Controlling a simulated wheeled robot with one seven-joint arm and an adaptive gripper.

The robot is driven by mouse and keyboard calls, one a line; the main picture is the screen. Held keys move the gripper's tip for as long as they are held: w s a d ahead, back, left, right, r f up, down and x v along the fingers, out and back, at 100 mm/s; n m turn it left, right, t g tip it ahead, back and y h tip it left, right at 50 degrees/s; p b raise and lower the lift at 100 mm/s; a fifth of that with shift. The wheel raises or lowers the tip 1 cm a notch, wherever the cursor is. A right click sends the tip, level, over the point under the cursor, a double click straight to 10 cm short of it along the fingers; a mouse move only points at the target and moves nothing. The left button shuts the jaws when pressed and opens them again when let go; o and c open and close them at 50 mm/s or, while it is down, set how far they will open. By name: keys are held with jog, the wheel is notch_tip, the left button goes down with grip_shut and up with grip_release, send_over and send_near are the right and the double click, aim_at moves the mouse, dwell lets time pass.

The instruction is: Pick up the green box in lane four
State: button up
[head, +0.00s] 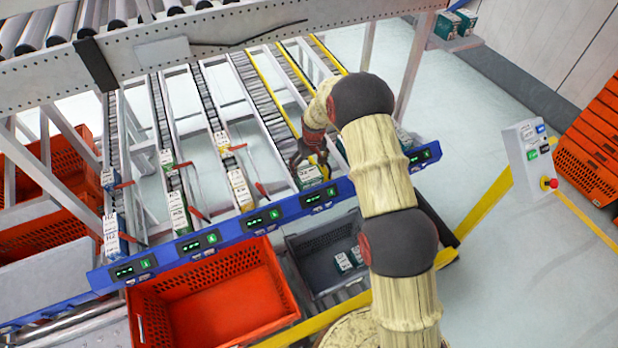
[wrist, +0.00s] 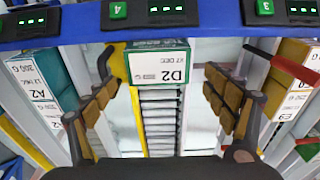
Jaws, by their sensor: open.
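A green box with a white label reading D2 (wrist: 158,66) sits at the front end of a roller lane in the wrist view. In the head view the green-and-white box (head: 309,176) is just behind the blue rail. My gripper (head: 311,158) is above and around it, partly covering it. In the wrist view my gripper (wrist: 160,80) is open, with one finger on each side of the box. Gaps show between the fingers and the box; the left finger is close to its left edge. How deep the fingertips reach beside it is hard to tell.
A blue rail (head: 225,234) with displays runs along the lane fronts. Neighbouring boxes stand at left (wrist: 38,75) and right (wrist: 293,85) in the wrist view. An orange tote (head: 215,300) and a grey tote (head: 318,262) holding small boxes are in front. A grey beam (head: 220,40) crosses behind.

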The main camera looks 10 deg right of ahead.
aim_at(309, 174)
jog(key=shift+w+f, duration=0.2)
jog(key=shift+f, duration=1.1)
jog(key=shift+w+f, duration=0.15)
jog(key=shift+f, duration=1.15)
jog(key=shift+w+f, duration=0.2)
jog(key=shift+f, duration=1.1)
jog(key=shift+c, duration=1.4)
jog(key=c, duration=0.7)
jog(key=shift+c, duration=0.2)
